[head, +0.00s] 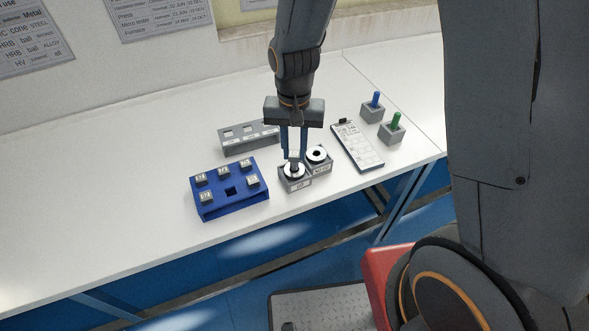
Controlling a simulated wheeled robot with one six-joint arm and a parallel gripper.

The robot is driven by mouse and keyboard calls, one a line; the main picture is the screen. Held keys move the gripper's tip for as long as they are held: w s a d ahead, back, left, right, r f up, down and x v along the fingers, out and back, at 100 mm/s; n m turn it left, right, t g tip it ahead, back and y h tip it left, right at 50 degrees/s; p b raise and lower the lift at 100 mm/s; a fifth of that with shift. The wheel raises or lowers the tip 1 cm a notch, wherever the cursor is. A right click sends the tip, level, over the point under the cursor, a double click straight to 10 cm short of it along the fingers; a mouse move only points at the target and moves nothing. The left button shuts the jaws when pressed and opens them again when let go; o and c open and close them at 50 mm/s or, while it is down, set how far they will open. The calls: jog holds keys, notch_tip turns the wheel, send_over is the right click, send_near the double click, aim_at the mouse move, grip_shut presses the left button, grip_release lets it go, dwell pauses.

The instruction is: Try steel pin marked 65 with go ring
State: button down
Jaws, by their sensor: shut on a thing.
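My gripper (293,156) points straight down over the front ring block, its two blue fingers shut on a small steel pin (294,165). The pin's lower end is at the hole of the white go ring (287,174) on its grey block; I cannot tell how far it is in. The pin's marking cannot be read. A second white ring, the no-go ring (317,154), sits on another grey block just behind and to the right. The blue pin rack (231,206) is at the left, with several marked pins and one empty square socket at its front.
A grey rack with square slots (262,143) stands behind the blue rack. A clipboard (357,146) lies right of the rings. Grey blocks with a blue peg (376,100) and a green peg (396,120) stand farther right. The left table is clear.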

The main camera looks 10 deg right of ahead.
jog(key=shift+r+p, duration=0.4)
jog(key=shift+p, duration=0.1)
dwell(0.8)
jog(key=shift+r+p, duration=1.65)
jog(key=shift+r, duration=0.3)
